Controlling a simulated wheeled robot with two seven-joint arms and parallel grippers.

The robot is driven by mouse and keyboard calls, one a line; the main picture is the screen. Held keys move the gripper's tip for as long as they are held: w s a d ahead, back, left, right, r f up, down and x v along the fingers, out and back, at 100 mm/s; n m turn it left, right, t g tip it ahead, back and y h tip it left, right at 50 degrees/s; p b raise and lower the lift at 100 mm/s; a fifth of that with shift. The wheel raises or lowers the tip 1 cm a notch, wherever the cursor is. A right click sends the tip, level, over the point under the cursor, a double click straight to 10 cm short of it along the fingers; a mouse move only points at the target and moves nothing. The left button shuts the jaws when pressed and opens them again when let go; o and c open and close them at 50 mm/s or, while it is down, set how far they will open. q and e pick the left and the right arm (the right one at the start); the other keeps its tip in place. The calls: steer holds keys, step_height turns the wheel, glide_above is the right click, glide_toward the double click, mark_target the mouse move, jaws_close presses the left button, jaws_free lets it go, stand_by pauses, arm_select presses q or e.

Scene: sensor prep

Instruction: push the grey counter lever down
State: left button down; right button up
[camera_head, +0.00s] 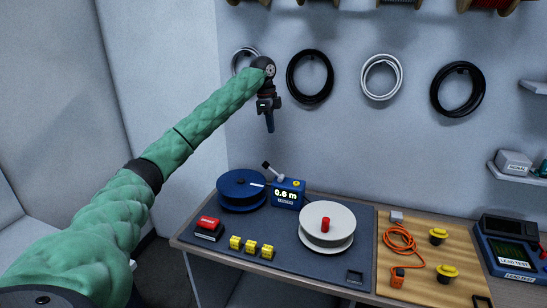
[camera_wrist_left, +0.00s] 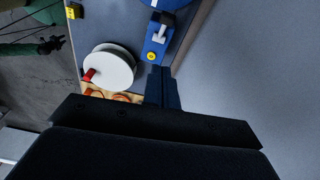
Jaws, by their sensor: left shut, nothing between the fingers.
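The blue counter (camera_head: 288,193) stands at the back of the bench, its display reading 0.6 m. Its grey lever (camera_head: 274,172) sticks up at a tilt on the counter's left side, with a dark end at upper left. In the left wrist view the counter (camera_wrist_left: 154,52) and the lever (camera_wrist_left: 160,28) lie just beyond my fingertips. My left gripper (camera_head: 270,127) is shut and empty, pointing down in the air well above the counter; its closed fingers also show in the left wrist view (camera_wrist_left: 161,80).
A blue reel (camera_head: 241,199) stands left of the counter, and a white reel (camera_head: 326,244) with a red knob stands at its right. A red-topped box (camera_head: 208,227) and yellow blocks (camera_head: 251,246) lie in front. Cable coils (camera_head: 309,96) hang on the wall behind.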

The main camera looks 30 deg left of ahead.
mark_target(267, 165)
arm_select(q)
steer(key=shift+m, duration=0.6)
arm_select(e)
steer(key=shift+w, duration=0.15)
arm_select(q)
steer(key=shift+s, duration=0.1)
